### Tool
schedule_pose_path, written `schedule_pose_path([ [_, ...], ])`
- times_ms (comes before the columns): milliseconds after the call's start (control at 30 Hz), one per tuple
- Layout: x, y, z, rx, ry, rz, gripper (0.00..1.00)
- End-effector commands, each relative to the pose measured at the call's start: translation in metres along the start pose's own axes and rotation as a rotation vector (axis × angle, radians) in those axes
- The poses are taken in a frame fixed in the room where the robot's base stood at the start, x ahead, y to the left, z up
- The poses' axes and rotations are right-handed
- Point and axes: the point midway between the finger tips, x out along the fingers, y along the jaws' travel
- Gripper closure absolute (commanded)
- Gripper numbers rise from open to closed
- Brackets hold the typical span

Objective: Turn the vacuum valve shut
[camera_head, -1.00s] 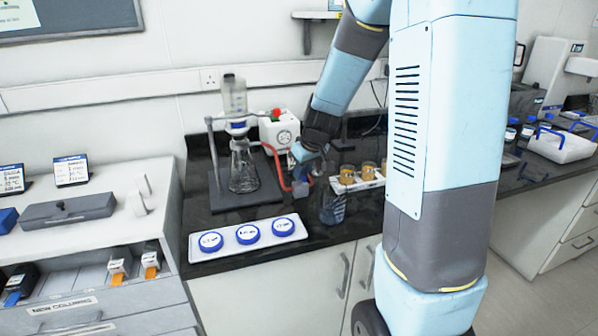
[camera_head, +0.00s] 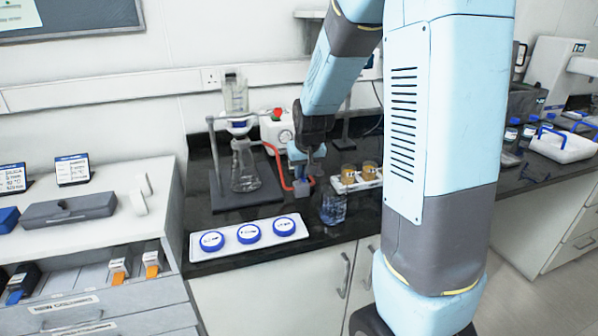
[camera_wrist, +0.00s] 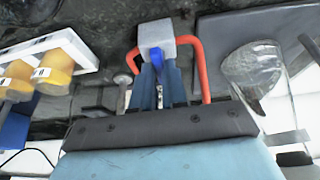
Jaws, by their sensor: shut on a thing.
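The vacuum valve is a small grey block (camera_head: 303,186) on the red tubing (camera_head: 275,158), right of the filter flask. In the wrist view the valve body (camera_wrist: 168,38) is at top centre, with its blue handle (camera_wrist: 158,66) pointing toward me. My gripper (camera_wrist: 159,84) has its two blue fingers on either side of the handle and is shut on it. In the head view my gripper (camera_head: 309,168) points down at the valve and hides part of it. The handle's exact angle to the tube is hard to tell.
The glass filter flask (camera_head: 244,168) stands left of the valve. The white pump (camera_head: 278,128) is behind. A rack of amber jars (camera_head: 349,184) and a glass beaker (camera_head: 333,209) are close on the right. A white tray (camera_head: 221,258) with blue-lidded dishes is in front.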

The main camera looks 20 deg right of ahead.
Motion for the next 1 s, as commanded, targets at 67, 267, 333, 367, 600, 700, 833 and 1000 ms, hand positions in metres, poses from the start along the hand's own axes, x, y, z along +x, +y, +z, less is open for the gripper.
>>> schedule_pose_path([
  [67, 0.0007, 0.0015, 0.0020, 0.005, -0.005, 0.002, 1.00],
  [267, 0.0009, 0.0012, 0.0023, 0.005, -0.006, 0.002, 1.00],
  [333, 0.0009, 0.0011, 0.0023, 0.005, -0.006, 0.002, 1.00],
  [367, 0.0009, 0.0011, 0.0024, 0.005, -0.006, 0.002, 1.00],
  [600, 0.0006, 0.0001, 0.0015, 0.003, -0.004, 0.001, 0.64],
  [700, 0.0004, -0.0002, 0.0011, 0.003, -0.003, 0.001, 0.62],
  [833, 0.0003, -0.0005, 0.0008, 0.002, -0.002, 0.000, 0.62],
  [1000, -0.0061, -0.0007, 0.0000, 0.001, 0.001, 0.000, 0.62],
])
